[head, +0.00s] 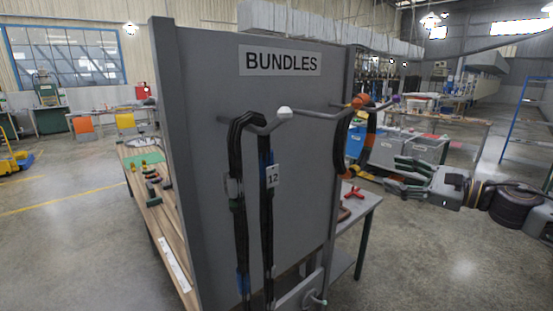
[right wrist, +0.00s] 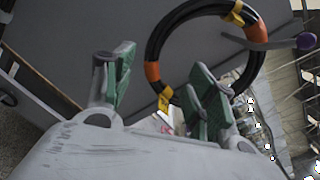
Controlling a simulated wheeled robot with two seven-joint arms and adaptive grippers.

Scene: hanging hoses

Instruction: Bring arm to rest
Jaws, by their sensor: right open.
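My right gripper (head: 385,173) comes in from the right in the head view, beside the hook board. In the right wrist view its green-padded fingers (right wrist: 160,88) stand apart with nothing between them. A coiled black hose (head: 352,135) with orange and yellow bands hangs on a hook with a purple tip (head: 397,98), just beyond the fingers. It shows as a ring in the right wrist view (right wrist: 157,40). The fingers look close to its lower part; I cannot tell whether they touch. My left gripper is not in view.
The grey board (head: 215,150) carries a "BUNDLES" sign (head: 281,61). A long black hose bundle (head: 240,200) with a "12" tag (head: 272,176) hangs on a white-tipped hook. A wooden bench (head: 150,205) stands left. A grey table (head: 362,208) stands behind the board. Open floor lies at lower right.

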